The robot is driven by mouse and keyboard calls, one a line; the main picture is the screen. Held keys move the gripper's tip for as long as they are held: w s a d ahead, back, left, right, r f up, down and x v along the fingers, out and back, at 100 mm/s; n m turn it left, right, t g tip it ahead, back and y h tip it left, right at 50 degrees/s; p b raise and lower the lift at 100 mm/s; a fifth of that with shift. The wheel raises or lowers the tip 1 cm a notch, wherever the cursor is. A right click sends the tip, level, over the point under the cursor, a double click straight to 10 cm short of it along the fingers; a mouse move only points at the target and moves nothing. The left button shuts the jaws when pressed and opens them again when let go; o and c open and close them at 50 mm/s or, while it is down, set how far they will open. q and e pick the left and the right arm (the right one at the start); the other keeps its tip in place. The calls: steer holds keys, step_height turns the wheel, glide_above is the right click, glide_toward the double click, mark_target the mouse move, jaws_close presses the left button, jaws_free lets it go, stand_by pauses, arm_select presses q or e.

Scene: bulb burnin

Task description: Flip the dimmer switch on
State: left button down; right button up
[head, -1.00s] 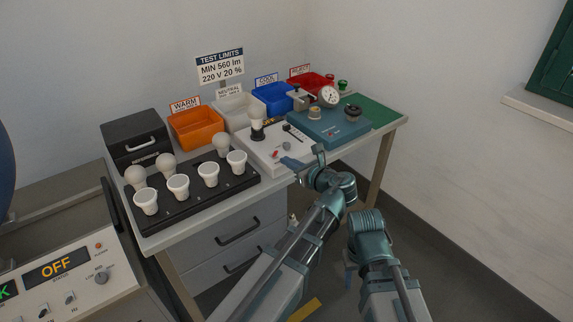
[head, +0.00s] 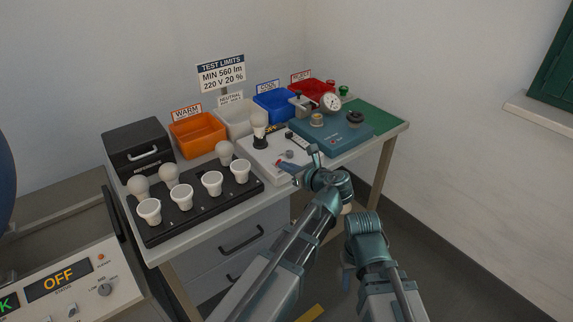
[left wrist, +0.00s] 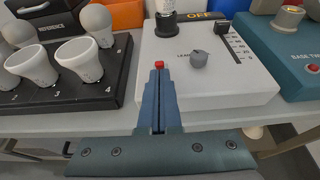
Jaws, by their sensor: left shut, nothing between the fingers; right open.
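The dimmer unit (head: 262,160) is a white box on the bench with a bulb (head: 260,129) upright on its dark holder. Its display (left wrist: 207,15) reads OFF in the left wrist view. A red switch (left wrist: 159,64) is at the front left of the unit, with a grey knob (left wrist: 198,58) and a black slider (left wrist: 221,29) to its right. My left gripper (head: 284,166) is shut and empty, its tips right at the red switch; I cannot tell whether they touch. My right gripper (head: 347,275) is open, low in front of the bench and mostly hidden.
A blue base tester (head: 340,136) is on the right. Orange (head: 198,135), white, blue and red bins line the back. A console (head: 72,285) reading OFF is at lower left.

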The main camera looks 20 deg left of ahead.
arm_select(q)
steer(key=r+g+h+p, duration=0.1)
steer(key=h+p, duration=0.1)
steer(key=p, duration=0.2)
steer(key=w+a+r+g+h+p, duration=0.1)
steer(key=g+p, duration=0.1)
steer(key=p, duration=0.3)
steer(key=a+r+g+h+p, duration=0.1)
steer(key=h+p, duration=0.1)
steer(key=p, duration=0.2)
steer(key=shift+w+a+r+g+h+p, duration=0.1)
steer(key=shift+w+r+g+h+p, duration=0.05)
steer(key=shift+w+g+h+p, duration=0.2)
steer(key=shift+w+h, duration=0.1)
steer(key=shift+h, duration=0.15)
steer(key=shift+f, duration=0.4)
steer(key=shift+r, duration=0.15)
steer(key=shift+r+p, duration=0.75)
